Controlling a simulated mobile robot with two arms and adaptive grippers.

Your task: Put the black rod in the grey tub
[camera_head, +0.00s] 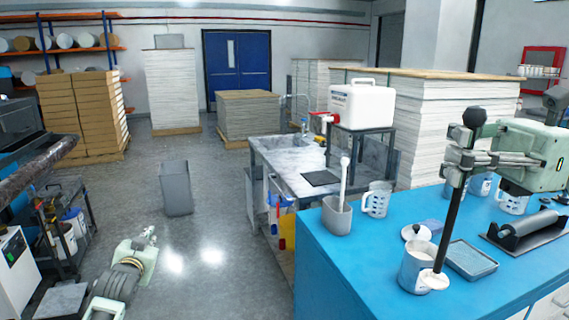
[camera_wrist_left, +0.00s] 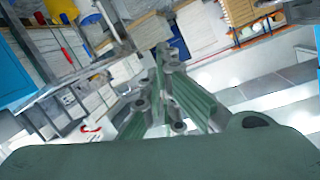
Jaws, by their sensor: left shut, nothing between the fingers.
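The black rod (camera_head: 455,220), with a black ball on top and a white disc at its lower end, is held tilted over the blue table by my right gripper (camera_head: 462,165), whose fingers are closed around its upper part. The disc overlaps a white jug (camera_head: 412,268) in the picture; I cannot tell whether they touch. A grey tub (camera_head: 338,217) stands near the table's left corner with a white-handled tool in it. My left gripper (camera_head: 150,232) is shut and empty, low over the floor at left; its closed fingers show in the left wrist view (camera_wrist_left: 161,55).
On the blue table (camera_head: 350,270) are a measuring jug (camera_head: 377,199), a shallow grey tray (camera_head: 470,260) and a roller (camera_head: 525,230). A taller grey bin (camera_head: 176,188) stands on the floor. Behind the table is a sink bench (camera_head: 285,165) with a white canister (camera_head: 362,105).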

